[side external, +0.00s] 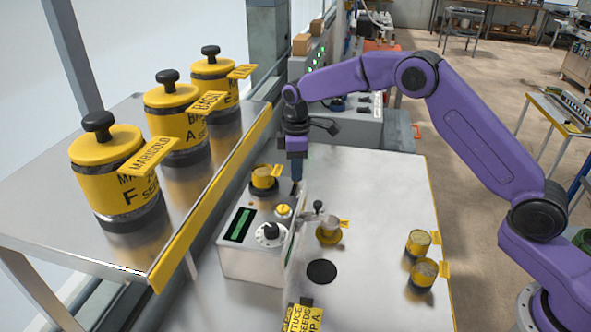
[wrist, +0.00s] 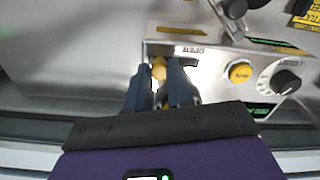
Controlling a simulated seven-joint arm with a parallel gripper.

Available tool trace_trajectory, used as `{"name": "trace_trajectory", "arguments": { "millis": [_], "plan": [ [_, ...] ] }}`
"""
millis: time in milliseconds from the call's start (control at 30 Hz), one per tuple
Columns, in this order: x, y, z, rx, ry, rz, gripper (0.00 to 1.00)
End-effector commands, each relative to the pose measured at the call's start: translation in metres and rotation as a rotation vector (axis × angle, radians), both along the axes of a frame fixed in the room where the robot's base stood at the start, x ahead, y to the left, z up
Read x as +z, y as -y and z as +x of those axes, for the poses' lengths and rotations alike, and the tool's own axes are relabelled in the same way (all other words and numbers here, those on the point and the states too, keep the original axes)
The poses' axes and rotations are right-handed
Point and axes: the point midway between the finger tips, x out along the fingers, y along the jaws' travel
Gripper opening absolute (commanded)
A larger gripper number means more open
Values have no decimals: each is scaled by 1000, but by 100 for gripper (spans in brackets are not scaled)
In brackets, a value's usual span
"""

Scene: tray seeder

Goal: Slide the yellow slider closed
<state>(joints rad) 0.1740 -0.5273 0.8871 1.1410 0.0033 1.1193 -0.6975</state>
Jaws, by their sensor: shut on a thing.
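In the wrist view the yellow slider (wrist: 159,68) shows as a small yellow piece between my fingertips, at the edge of a slot on the metal seeder panel (wrist: 215,60). My gripper (wrist: 160,76) is shut on it, one dark blue finger on each side. In the side view my gripper (side external: 297,182) reaches down to the back of the control box (side external: 250,268), and the slider is hidden there. A small printed label (wrist: 193,50) lies just right of the slider; I cannot read it surely.
Right of the slider are a yellow button (wrist: 239,73) and a black dial (wrist: 286,82). A yellow-banded cup (side external: 264,178) stands close left of my gripper. A shelf (side external: 60,200) holds yellow-lidded jars. Two yellow cups stand on the right; the tabletop (side external: 380,190) between is mostly clear.

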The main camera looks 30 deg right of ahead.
Motion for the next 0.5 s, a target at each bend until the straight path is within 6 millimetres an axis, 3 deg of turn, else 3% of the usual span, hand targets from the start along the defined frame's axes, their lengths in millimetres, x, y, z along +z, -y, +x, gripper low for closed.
{"name": "trace_trajectory", "arguments": {
  "millis": [100,133,200,500],
  "plan": [
    [2,4,4,-4,13,-1,0],
    [2,4,4,-4,13,-1,31],
    [2,4,4,-4,13,-2,48],
    [2,3,3,-3,9,-1,48]
  ]
}}
